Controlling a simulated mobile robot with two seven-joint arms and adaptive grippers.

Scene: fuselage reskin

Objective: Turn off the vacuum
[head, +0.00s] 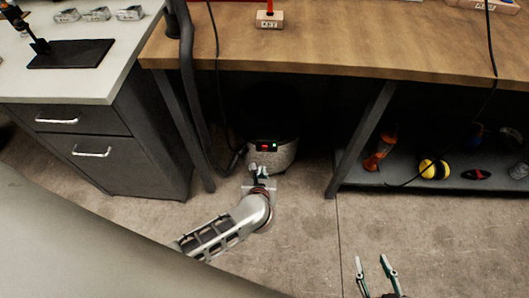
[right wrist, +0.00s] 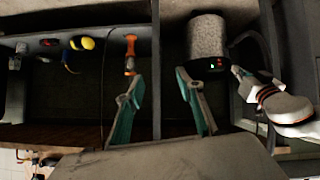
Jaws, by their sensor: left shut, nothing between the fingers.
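The vacuum (head: 272,158) is a grey canister standing on the floor in the shadow under the wooden bench. A small dark panel (head: 266,146) on its front shows a red and a green light. The vacuum also shows in the right wrist view (right wrist: 208,36), upper centre. My left gripper (head: 259,171) is shut and empty, just in front of and below the panel; I cannot tell whether it touches the vacuum. My right gripper (head: 375,268) is open and empty, low in the head view and well away from the vacuum; its fingers also show in the right wrist view (right wrist: 158,90).
The wooden bench (head: 350,45) overhangs the vacuum, with a dark leg (head: 360,140) to its right. A hose (head: 188,80) hangs at left beside a drawer cabinet (head: 90,150). A low shelf (head: 400,181) at right holds an orange tool (head: 381,150) and yellow earmuffs (head: 432,168). The front floor is open.

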